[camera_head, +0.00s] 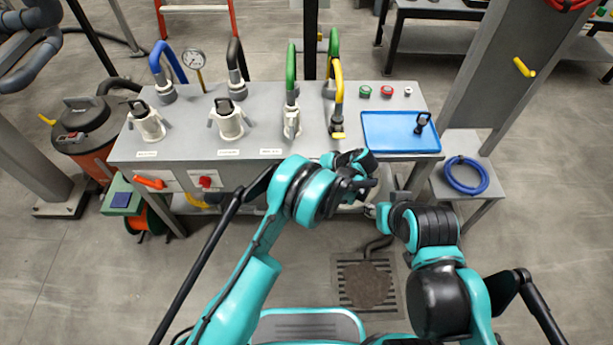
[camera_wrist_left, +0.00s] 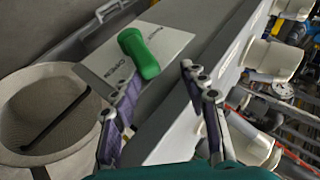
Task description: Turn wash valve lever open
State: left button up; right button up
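In the head view my left gripper (camera_head: 355,172) is at the bench's front edge, and my arm hides the lever there. My right gripper (camera_head: 375,210) is low in front of the bench, and its fingers are too small to read.
The grey bench (camera_head: 225,178) carries white fittings, coloured hoses and a blue tray (camera_head: 385,142). A beige round container (camera_wrist_left: 25,150) is at the left in the wrist view. White fittings (camera_wrist_left: 272,60) are at its right. A floor drain (camera_head: 345,290) lies below my arms.

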pick_arm(q)
jog(key=shift+r, duration=2.1)
jog(key=shift+c, duration=0.4)
